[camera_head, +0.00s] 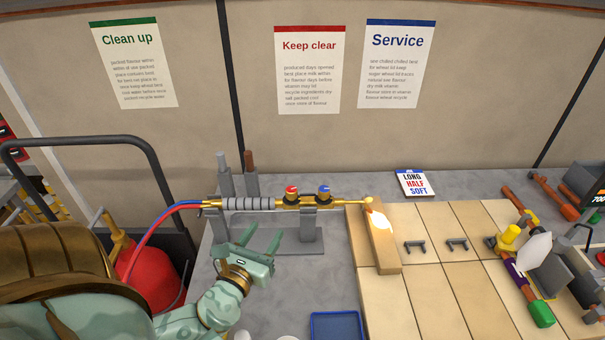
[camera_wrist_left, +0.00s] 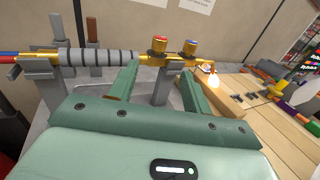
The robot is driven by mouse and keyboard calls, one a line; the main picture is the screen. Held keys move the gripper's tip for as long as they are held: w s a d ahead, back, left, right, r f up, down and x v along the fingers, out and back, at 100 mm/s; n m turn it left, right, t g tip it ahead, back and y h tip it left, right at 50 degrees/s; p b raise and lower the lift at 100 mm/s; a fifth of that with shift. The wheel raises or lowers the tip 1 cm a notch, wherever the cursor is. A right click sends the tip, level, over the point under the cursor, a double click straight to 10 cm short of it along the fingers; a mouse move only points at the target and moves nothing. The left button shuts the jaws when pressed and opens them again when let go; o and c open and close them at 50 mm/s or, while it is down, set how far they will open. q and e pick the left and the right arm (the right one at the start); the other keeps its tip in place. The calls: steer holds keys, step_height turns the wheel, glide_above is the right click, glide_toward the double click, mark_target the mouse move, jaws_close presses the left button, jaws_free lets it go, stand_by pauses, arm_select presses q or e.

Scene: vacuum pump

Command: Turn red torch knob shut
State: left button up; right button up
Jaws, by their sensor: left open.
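The torch (camera_head: 249,203) lies level on a grey stand (camera_head: 306,232), with a grey ribbed grip and a brass body. The red torch knob (camera_head: 292,190) is on top of the body, left of the blue knob (camera_head: 324,190). A flame (camera_head: 378,225) burns at the tip on the right. My left gripper (camera_head: 262,240) is open and empty, in front of and below the torch. In the left wrist view, the red knob (camera_wrist_left: 158,44) shows beyond and between the fingers, with the blue knob (camera_wrist_left: 191,46) to its right. The right gripper is not in view.
A brick-like block (camera_head: 383,250) stands by the flame on the pale tiled boards (camera_head: 435,222). Red and blue hoses (camera_head: 165,207) run left from the torch. A blue tray (camera_head: 336,325) is at the front. Tools clutter the right side.

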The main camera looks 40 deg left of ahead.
arm_select(q)
steer(key=p, duration=0.1)
glide_toward(289, 194)
steer(key=w, duration=0.2)
steer(key=x, duration=0.8)
steer(key=shift+w+a, duration=0.2)
steer(key=shift+a, duration=0.2)
steer(key=shift+w+a, duration=0.15)
steer(key=shift+w, duration=0.4)
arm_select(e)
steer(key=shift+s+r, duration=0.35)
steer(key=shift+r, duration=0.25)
